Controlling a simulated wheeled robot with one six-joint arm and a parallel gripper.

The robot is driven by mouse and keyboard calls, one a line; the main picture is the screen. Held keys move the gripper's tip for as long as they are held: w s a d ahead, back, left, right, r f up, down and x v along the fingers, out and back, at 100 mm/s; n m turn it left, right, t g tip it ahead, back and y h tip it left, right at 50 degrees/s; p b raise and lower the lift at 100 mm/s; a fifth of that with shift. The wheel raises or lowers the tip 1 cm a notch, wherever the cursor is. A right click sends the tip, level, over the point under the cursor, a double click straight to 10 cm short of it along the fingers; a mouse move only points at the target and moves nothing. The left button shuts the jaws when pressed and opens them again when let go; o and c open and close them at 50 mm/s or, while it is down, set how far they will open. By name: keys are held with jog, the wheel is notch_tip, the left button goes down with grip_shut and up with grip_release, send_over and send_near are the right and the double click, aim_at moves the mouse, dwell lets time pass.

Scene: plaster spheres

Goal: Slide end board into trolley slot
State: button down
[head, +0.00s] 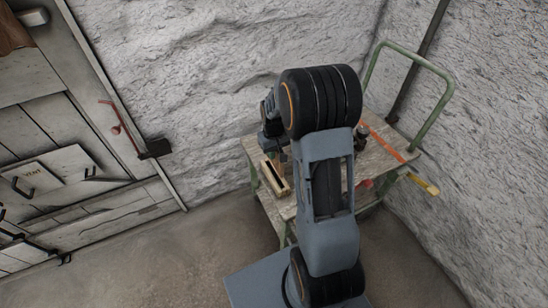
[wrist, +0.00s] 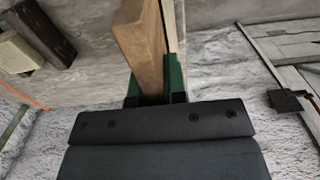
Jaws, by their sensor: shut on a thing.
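The trolley (head: 262,152) has a worn wooden top and a green tube handle (head: 447,92); it stands against the rough wall, partly hidden behind my arm. A pale wooden piece with a dark slot-like gap (head: 274,178) is at the trolley's left front edge. In the wrist view my gripper (wrist: 154,90) is shut on a brown wooden board (wrist: 141,42), held between its green fingers. A thin pale strip (wrist: 170,28) runs beside the board; I cannot tell whether they touch. The board's far end is cut off there. In the head view my arm mostly hides the gripper.
A dark block (wrist: 45,32) and a pale block (wrist: 17,52) show in the wrist view. A dark bottle-like item (head: 361,137) and an orange strip (head: 385,140) are on the trolley. A yellow bar (head: 424,185) sticks out right. Bare floor (head: 175,250) lies left.

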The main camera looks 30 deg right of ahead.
aim_at(275, 162)
jog(key=shift+s+d+r, duration=0.1)
jog(key=shift+d, duration=0.05)
dwell(0.3)
jog(key=shift+f+b, duration=1.55)
jog(key=shift+f, duration=0.95)
jog(key=shift+f+b, duration=1.4)
jog(key=shift+f, duration=0.75)
jog(key=c, duration=1.1)
grip_release()
jog(key=shift+r, duration=0.15)
jog(key=shift+r+p, duration=1.55)
jog(key=shift+r, duration=0.35)
